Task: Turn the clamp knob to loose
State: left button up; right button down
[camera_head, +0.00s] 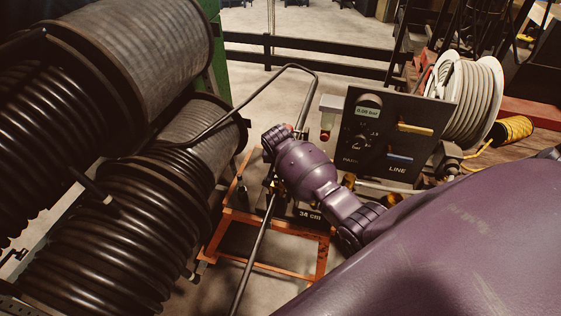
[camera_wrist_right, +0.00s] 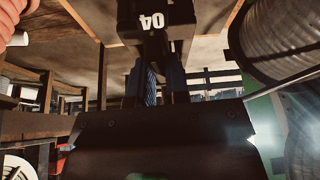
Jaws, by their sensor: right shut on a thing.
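My right gripper (camera_wrist_right: 160,82) is seen in the wrist view, its two fingers reaching up to a dark part under a black block (camera_wrist_right: 152,18) with white characters. The fingers are shut on this part, which seems to be the clamp knob (camera_wrist_right: 154,48); it is mostly hidden, and its setting cannot be read. In the head view my purple right arm comes in from the right and covers the gripper and knob. A black block marked "34 cm" (camera_head: 309,214) shows beside the arm, near an orange frame (camera_head: 262,219). My left gripper is not in view.
Large drums of black hose (camera_head: 115,235) fill the left. A black panel (camera_head: 384,136) with a gauge, yellow and blue handles stands right of the arm. A white hose reel (camera_head: 478,92) is behind it.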

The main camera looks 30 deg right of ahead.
jog(key=shift+n+t+y, duration=0.3)
jog(key=shift+n+y, duration=0.4)
jog(key=shift+n, duration=1.3)
jog(key=c, duration=1.1)
grip_release()
jog(key=shift+r, duration=0.1)
jog(key=v, duration=1)
jog(key=shift+s+r, duration=0.25)
